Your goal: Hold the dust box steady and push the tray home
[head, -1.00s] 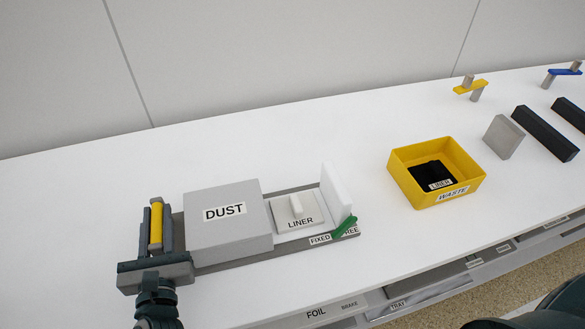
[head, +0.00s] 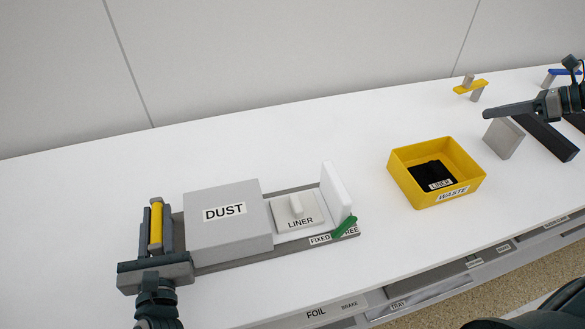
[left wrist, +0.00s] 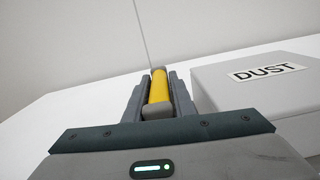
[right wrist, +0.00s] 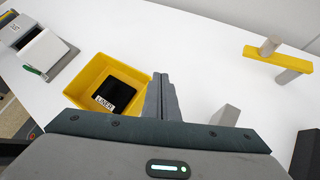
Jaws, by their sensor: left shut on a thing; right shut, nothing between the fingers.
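The grey dust box (head: 228,220), labelled DUST, sits on a grey base plate at the left of the table; it also shows in the left wrist view (left wrist: 265,88). My left gripper (head: 156,228) is shut on the yellow handle bar (left wrist: 159,88) at the box's left side. My right gripper (head: 486,112) is shut and empty, above the table right of the yellow bin.
A yellow WASTE bin (head: 466,183) holds a black piece labelled LINER (head: 433,175). A grey block (head: 503,138), dark bars (head: 548,136) and a yellow-topped piece (head: 470,87) lie to the right. The table between tray and bin is clear.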

